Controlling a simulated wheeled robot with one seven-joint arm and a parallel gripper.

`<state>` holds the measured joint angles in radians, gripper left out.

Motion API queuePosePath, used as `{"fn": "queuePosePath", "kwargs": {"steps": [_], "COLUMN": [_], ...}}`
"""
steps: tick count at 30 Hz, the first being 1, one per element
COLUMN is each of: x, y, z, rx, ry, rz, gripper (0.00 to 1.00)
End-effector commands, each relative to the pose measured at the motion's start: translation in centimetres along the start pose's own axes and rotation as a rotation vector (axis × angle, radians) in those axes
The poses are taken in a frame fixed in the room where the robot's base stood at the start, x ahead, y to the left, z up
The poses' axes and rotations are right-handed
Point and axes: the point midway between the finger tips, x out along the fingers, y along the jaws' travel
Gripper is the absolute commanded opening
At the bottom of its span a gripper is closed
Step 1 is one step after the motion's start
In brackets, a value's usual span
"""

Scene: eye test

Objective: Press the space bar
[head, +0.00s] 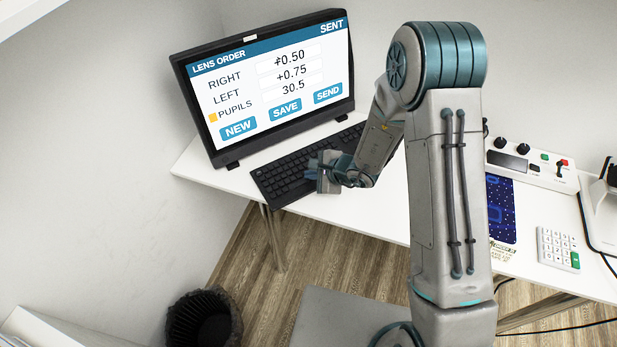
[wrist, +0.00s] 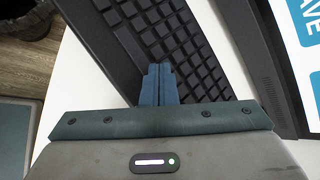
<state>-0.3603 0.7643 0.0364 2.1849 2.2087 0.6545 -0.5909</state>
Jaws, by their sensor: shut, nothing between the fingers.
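The black keyboard (head: 283,177) lies on the white desk in front of the monitor. It also shows in the wrist view (wrist: 168,38), running diagonally with its rows of keys. My gripper (head: 316,166) is over the keyboard's near edge, around the middle of its length. In the wrist view my gripper's two blue fingertips (wrist: 159,68) are together with nothing between them, pointing at the keys. I cannot tell whether the tips touch a key. The space bar cannot be made out for certain; the fingers and forearm hide part of the keyboard.
The monitor (head: 267,80) behind the keyboard shows a "LENS ORDER" form with "SENT" at top right. A control box (head: 532,165), a blue patterned mat (head: 501,208) and a white keypad (head: 558,249) are at right. A dark bin (head: 203,318) stands on the floor.

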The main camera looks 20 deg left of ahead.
Motion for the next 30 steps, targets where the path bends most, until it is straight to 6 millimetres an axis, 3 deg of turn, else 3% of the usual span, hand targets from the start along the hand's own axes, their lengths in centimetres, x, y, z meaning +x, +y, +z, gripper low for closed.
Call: {"fn": "queuePosePath", "kwargs": {"steps": [30], "x": [-1.6], "y": [-1.2], "z": [1.2], "rx": [-0.001], "ry": [0.0], "rz": [0.0], "gripper": [0.0]}}
